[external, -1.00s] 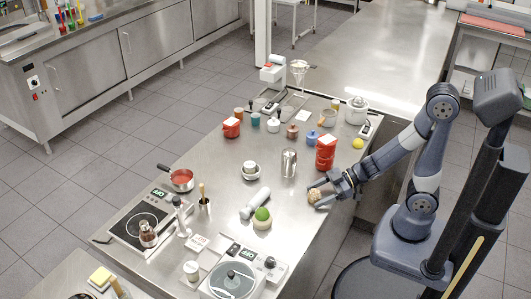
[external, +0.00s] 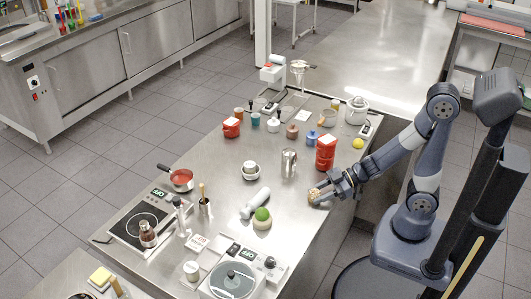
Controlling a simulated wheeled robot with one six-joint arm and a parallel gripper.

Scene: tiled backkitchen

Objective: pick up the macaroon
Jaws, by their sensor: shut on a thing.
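The macaroon (external: 314,195) is a small tan, rounded piece at the right edge of the steel table (external: 225,160). My gripper (external: 318,194) reaches in from the right, low over the tabletop, and is shut on the macaroon. The fingers hide part of it. I cannot tell whether it still touches the table.
A red canister (external: 325,155) stands close behind my gripper, with a steel cylinder (external: 289,163) to its left. A green-topped round item (external: 262,217) and a pale cylinder (external: 255,203) lie front left. A yellow ball (external: 358,144) is behind my forearm. The tabletop just left of my gripper is clear.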

